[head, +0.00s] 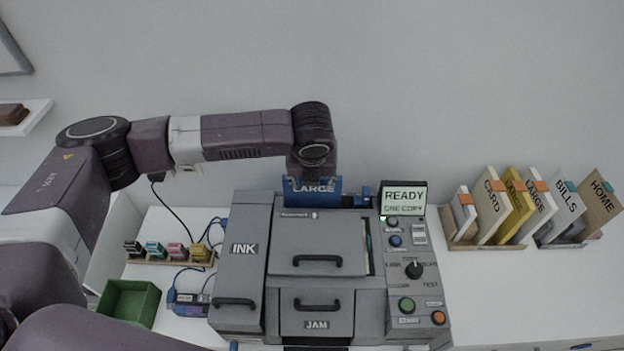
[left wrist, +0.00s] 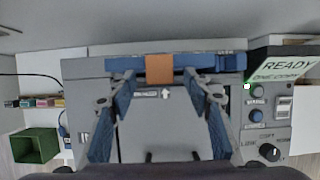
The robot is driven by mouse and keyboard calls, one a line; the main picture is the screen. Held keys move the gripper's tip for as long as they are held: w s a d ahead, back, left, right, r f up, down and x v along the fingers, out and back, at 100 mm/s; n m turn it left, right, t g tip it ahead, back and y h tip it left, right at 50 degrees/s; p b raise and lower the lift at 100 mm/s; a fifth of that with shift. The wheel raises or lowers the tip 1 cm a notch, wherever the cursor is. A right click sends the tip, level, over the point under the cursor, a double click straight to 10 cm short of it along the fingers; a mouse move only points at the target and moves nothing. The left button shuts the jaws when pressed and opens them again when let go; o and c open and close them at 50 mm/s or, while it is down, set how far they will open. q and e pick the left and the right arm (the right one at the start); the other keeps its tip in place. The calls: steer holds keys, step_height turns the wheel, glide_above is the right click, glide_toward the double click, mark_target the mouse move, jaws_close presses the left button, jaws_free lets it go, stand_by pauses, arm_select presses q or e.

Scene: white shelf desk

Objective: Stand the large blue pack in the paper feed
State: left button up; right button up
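The large blue pack (head: 322,187), marked LARGE, stands at the back of the grey printer, in or right at the paper feed (head: 362,197). My gripper hides its upper middle, and its lower edge is hidden behind the printer. In the left wrist view, an orange tab (left wrist: 160,69) sits in front of a long blue edge. My left gripper (left wrist: 160,82) is open, its fingers spread on either side of the tab with a gap on both sides. In the head view, it points down just above the pack. My right gripper is not in view.
The printer's lid (head: 318,240) and control panel (head: 410,270) are in front. A rack of labelled folders (head: 520,215) stands right. Ink bottles (head: 170,252) and a green bin (head: 128,302) are left. The desk at front right is clear.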

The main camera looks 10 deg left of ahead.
arm_select(q)
steer(key=a+v, duration=0.1)
steer(key=v, duration=1.1)
steer(key=shift+d, duration=0.45)
